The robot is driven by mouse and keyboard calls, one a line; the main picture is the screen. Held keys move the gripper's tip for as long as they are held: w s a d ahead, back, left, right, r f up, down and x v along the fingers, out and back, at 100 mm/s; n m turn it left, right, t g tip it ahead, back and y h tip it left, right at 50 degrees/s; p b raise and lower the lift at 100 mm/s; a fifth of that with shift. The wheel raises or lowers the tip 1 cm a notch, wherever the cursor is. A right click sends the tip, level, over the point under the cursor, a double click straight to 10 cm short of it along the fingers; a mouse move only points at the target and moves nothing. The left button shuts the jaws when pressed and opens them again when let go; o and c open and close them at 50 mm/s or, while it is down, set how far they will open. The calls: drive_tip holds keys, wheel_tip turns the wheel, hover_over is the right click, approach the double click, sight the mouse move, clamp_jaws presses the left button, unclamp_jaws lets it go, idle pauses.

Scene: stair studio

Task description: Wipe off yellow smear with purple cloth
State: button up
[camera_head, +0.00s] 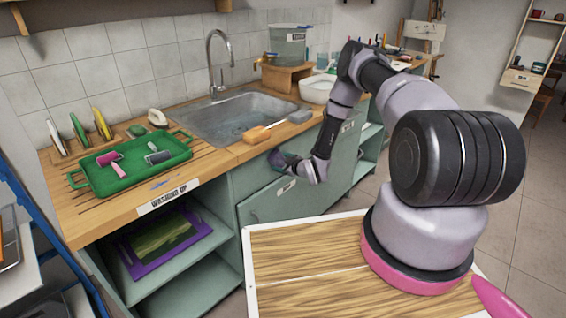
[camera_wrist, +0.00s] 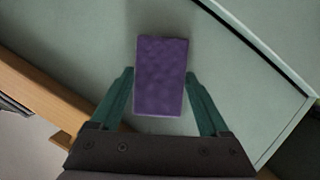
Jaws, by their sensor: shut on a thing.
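My gripper (camera_wrist: 160,92) has its two green fingers on either side of the purple cloth (camera_wrist: 161,60), a block-like pad, and is shut on it. In the head view my gripper (camera_head: 281,162) is low in front of the green cabinet door (camera_head: 262,203), below the counter's front edge. The cloth is hard to make out there. In the wrist view the pale green cabinet panel (camera_wrist: 60,40) lies behind the cloth. I cannot tell whether the cloth touches it. I see no yellow smear in either view.
The wooden counter (camera_head: 75,212) holds a green tray (camera_head: 115,184) with rollers, a sink (camera_head: 235,115) and an orange-ended brush (camera_head: 257,134). An open shelf (camera_head: 170,272) is at the left. A wooden board top (camera_head: 300,262) fills the near middle. Floor is free at right.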

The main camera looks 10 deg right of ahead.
drive_tip(key=s+d, duration=0.3)
drive_tip(key=s, duration=0.2)
drive_tip(key=shift+d, duration=0.25)
idle(0.4)
drive_tip(key=shift+s+d, duration=0.9)
drive_tip(key=shift+s, duration=0.25)
drive_tip(key=shift+w+a, duration=0.7)
drive_tip(key=shift+w, duration=0.25)
drive_tip(key=shift+w+a, duration=0.7)
drive_tip(key=shift+w, duration=0.25)
drive_tip(key=shift+w+a, duration=0.7)
drive_tip(key=shift+w, duration=0.25)
drive_tip(key=shift+w+a, duration=0.6)
drive_tip(key=shift+w, duration=0.2)
drive_tip(key=shift+w+d, duration=0.1)
drive_tip(key=shift+d, duration=0.05)
